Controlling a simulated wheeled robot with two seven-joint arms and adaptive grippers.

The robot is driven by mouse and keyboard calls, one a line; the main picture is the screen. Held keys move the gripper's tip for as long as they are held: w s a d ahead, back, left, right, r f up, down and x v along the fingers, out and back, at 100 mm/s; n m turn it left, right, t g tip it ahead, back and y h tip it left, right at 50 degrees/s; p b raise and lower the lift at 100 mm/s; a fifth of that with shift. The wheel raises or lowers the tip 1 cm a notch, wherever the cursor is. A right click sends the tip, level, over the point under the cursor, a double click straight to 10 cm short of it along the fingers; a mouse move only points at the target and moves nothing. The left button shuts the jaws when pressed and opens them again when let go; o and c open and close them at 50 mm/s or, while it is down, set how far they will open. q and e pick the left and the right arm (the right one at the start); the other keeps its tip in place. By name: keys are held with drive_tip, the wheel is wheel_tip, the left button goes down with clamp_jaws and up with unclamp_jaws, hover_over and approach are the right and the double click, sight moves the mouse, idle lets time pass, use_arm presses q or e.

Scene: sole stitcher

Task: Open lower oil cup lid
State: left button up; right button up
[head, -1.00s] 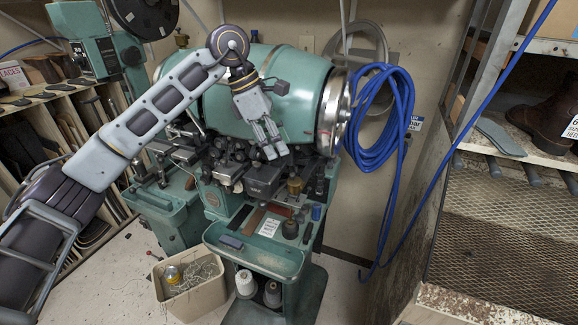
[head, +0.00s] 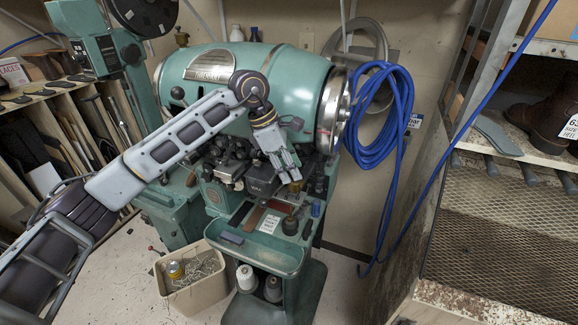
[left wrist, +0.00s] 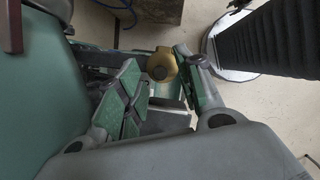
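The stitching machine (head: 235,85) is a green machine with a large rounded body. A small brass cup (head: 294,187), which looks like the lower oil cup, sits low on its front, partly behind my gripper. In the left wrist view a round brass lid (left wrist: 162,64) with a dark centre shows beyond the gap between my fingers; it looks shut. My left gripper (head: 288,172) points down just above the brass cup. In the left wrist view the gripper (left wrist: 165,85) has its fingers apart, with nothing between them. My right gripper is not in view.
A green tray (head: 265,255) with small tools and bottles lies below. Blue hose coils (head: 383,115) hang at the right. A bin (head: 190,285) and thread spools (head: 272,289) stand low. A metal shelf (head: 500,230) fills the right side.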

use_arm(q)
clamp_jaws()
